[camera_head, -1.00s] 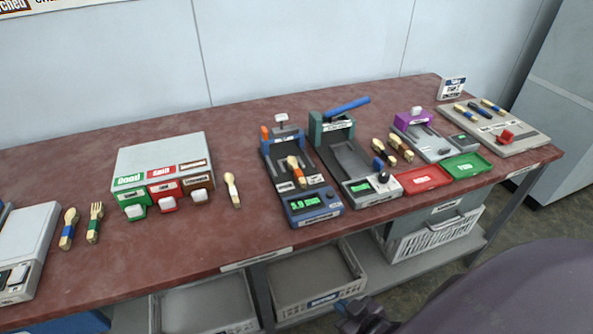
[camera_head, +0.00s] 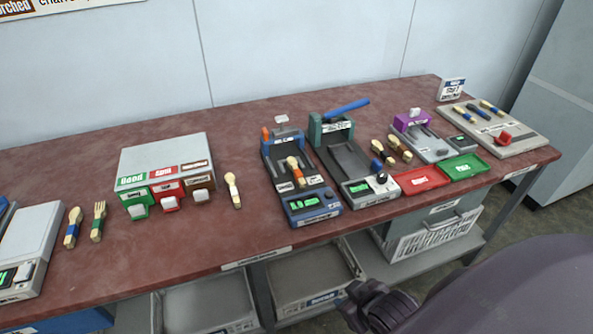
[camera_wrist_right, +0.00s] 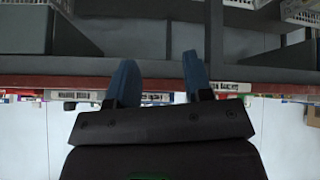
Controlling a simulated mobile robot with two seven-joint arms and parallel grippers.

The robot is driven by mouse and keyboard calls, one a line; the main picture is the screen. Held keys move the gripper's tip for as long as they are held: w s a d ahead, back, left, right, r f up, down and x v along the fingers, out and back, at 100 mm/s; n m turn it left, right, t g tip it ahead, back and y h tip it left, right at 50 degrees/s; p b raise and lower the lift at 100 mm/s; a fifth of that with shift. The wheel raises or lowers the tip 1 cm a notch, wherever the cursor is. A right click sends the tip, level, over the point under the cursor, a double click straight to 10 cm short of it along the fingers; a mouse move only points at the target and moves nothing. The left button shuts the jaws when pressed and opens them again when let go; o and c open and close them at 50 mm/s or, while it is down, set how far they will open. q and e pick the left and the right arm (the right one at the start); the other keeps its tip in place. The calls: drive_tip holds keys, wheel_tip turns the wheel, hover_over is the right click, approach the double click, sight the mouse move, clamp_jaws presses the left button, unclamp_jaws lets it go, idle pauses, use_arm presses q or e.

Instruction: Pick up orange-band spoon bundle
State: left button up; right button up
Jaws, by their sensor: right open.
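A wooden spoon bundle with an orange-red band (camera_head: 296,171) lies in the blue press (camera_head: 313,203), whose green display faces front. My right gripper (camera_head: 368,298) shows dark at the bottom of the head view, in front of and below the table edge, well away from the bundle. In the right wrist view its two blue fingers (camera_wrist_right: 158,82) are apart with nothing between them. The bundle cannot be made out in the wrist view. My left gripper is not in view.
A green-grey press with a blue lever (camera_head: 346,108) stands right of the blue press. A red tray (camera_head: 424,180) and a green tray (camera_head: 463,167) lie further right. A single spoon (camera_head: 232,190) lies left of the press. Grey bins (camera_head: 305,280) sit on the lower shelf.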

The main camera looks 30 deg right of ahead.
drive_tip(key=w+d+r+n+t+h, duration=0.1)
drive_tip(key=w+r+n+t+h, duration=0.1)
drive_tip(key=w+r+t, duration=0.4)
drive_tip(key=w+d+r+n+t+h, duration=0.1)
drive_tip(key=w+d+r+n+t, duration=0.1)
drive_tip(key=w+r, duration=0.65)
drive_tip(key=w+a+r+n+y, duration=0.4)
drive_tip(key=a+n+y, duration=0.3)
drive_tip(key=n+y, duration=0.3)
drive_tip(key=w+a+r+n+y, duration=0.4)
drive_tip(key=a+n+y, duration=0.25)
drive_tip(key=n, duration=0.45)
drive_tip(key=n+g+h, duration=0.7)
drive_tip(key=g+h, duration=0.4)
drive_tip(key=h, duration=0.2)
approach(297, 170)
drive_tip(key=b+x, duration=0.1)
drive_tip(key=x, duration=0.8)
drive_tip(key=shift+w+f, duration=0.1)
